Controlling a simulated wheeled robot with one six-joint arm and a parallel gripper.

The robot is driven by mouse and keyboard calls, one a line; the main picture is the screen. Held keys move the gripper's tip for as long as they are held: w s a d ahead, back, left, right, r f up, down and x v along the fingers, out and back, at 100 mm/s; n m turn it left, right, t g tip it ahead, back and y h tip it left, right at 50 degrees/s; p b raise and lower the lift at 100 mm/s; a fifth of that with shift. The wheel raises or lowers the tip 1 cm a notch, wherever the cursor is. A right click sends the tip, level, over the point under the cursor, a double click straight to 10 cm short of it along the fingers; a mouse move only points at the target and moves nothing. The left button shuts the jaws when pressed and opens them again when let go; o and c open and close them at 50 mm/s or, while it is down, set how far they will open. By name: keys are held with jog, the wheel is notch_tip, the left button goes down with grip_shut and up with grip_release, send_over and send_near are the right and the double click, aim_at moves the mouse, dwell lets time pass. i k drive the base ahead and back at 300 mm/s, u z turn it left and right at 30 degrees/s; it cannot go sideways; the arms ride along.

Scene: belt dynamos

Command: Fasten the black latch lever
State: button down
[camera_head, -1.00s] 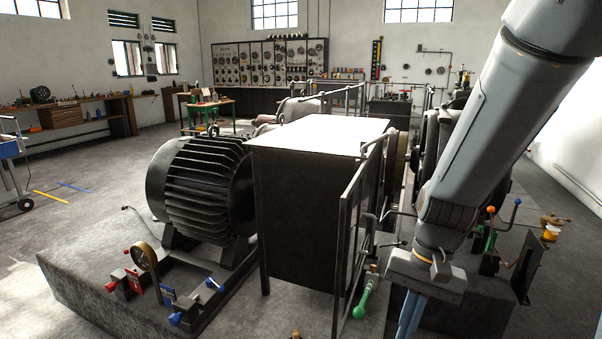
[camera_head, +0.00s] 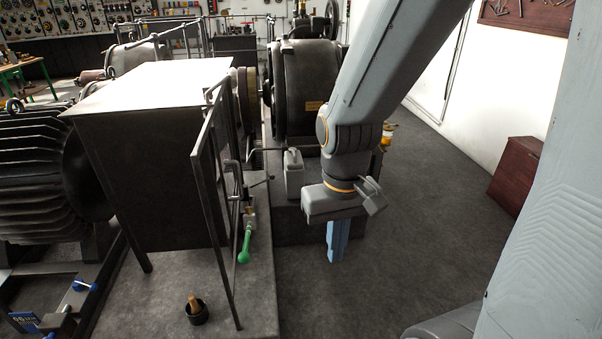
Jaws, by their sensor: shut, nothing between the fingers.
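My gripper (camera_head: 337,242) hangs below my arm at the right of the middle, its blue fingers pointing down. It is shut and empty, in front of the dark machine and over the grey floor. Left of it stands the guard gate (camera_head: 212,190), a dark metal frame beside a dark box. A small dark lever (camera_head: 262,181) sticks out to the right of the gate's edge. A dark rod (camera_head: 266,150) lies above it. I cannot tell for sure which is the black latch lever. Both are apart from my gripper, to its left.
A green-handled lever (camera_head: 246,244) stands low by the gate. A black cup (camera_head: 197,312) with a brush sits on the plinth in front. The floor right of my gripper is clear up to a red-brown cabinet (camera_head: 517,175).

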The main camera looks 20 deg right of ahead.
aim_at(272, 176)
jog(key=z, duration=0.05)
jog(key=k, duration=0.65)
jog(key=u, duration=0.5)
jog(key=i, duration=1.25)
jog(key=z, duration=0.7)
